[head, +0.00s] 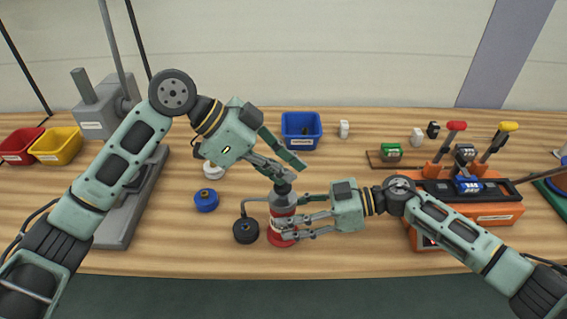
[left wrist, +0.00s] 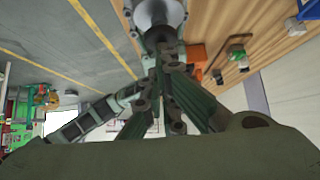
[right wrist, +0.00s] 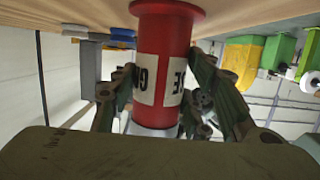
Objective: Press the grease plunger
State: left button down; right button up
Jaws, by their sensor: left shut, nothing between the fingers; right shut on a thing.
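The grease pump is a red cylinder (head: 283,222) with a white lettered label, standing upright on the wooden table. A thin grey pipe leads from its top to a black round piece (head: 246,231) at its left. My right gripper (head: 285,226) is shut on the red cylinder from the right; the right wrist view shows its fingers on both sides of the red body (right wrist: 160,62). The dark plunger (head: 283,187) is at the top of the pump. My left gripper (head: 283,176) is shut and empty, its fingertips at the plunger's top. Whether they touch it, I cannot tell.
A blue round piece (head: 206,201) and a white one (head: 213,170) lie left of the pump. A blue bin (head: 301,130) stands behind. An orange fixture with levers (head: 482,214) is at the right, under my right arm. The front table strip is clear.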

pick_arm(q)
jog(key=shift+f, duration=0.1)
jog(key=r, duration=0.5)
jog(key=shift+a, duration=0.3)
jog(key=v, duration=0.9)
pick_arm(e)
jog(key=o, duration=1.3)
jog(key=shift+o, duration=0.2)
jog(key=shift+d, duration=0.1)
